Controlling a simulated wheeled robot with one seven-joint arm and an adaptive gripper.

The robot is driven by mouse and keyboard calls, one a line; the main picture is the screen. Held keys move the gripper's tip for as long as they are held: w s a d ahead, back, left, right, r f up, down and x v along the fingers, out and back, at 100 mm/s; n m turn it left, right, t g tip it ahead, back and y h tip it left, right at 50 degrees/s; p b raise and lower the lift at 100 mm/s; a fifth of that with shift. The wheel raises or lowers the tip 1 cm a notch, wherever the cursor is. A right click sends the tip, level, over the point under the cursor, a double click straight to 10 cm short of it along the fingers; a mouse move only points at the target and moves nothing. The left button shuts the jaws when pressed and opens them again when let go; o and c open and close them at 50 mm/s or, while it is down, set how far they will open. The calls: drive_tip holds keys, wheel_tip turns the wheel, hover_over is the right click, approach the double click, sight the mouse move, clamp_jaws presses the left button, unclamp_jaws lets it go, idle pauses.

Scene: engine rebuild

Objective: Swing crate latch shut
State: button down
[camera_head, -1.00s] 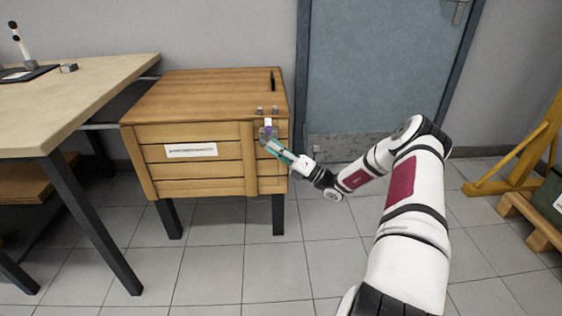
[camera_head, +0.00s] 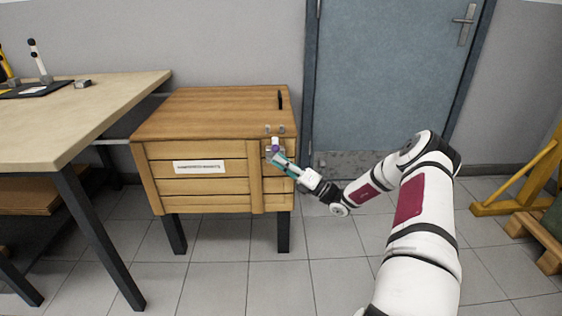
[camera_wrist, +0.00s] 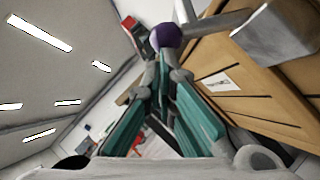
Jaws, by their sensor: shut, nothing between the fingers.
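The wooden crate (camera_head: 211,186) stands on dark legs with its lid down. Its metal latch (camera_head: 275,140) is at the upper right of the front face, below two small grey brackets. In the wrist view the latch's grey bar (camera_wrist: 212,23) ends in a purple ball knob (camera_wrist: 167,36). My gripper (camera_head: 277,156) is at the knob from the lower right. In the wrist view its teal fingers (camera_wrist: 164,64) are together with their tips right at the knob, nothing between them. I cannot tell whether they touch it. The latch's exact angle is unclear in the head view.
A workbench (camera_head: 110,95) stands close on the crate's left. A blue door (camera_head: 390,80) is behind and to the right. A dark handle (camera_head: 280,100) sits on the lid. A yellow frame (camera_head: 520,185) stands far right. The floor right of the crate is open.

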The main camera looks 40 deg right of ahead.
drive_tip(key=shift+r+m+h+p, duration=0.3)
drive_tip(key=shift+r+m+p, duration=0.25)
drive_tip(key=shift+p, duration=0.25)
drive_tip(key=w+d+r+m+g+h+p, duration=0.3)
drive_tip(key=r+m+p, duration=0.4)
drive_tip(key=p, duration=0.3)
drive_tip(key=shift+w+d+r+m+h, duration=0.35)
drive_tip(key=shift+w+d+m+h, duration=0.15)
drive_tip(key=shift+w, duration=0.9)
drive_tip(key=shift+p, duration=0.3)
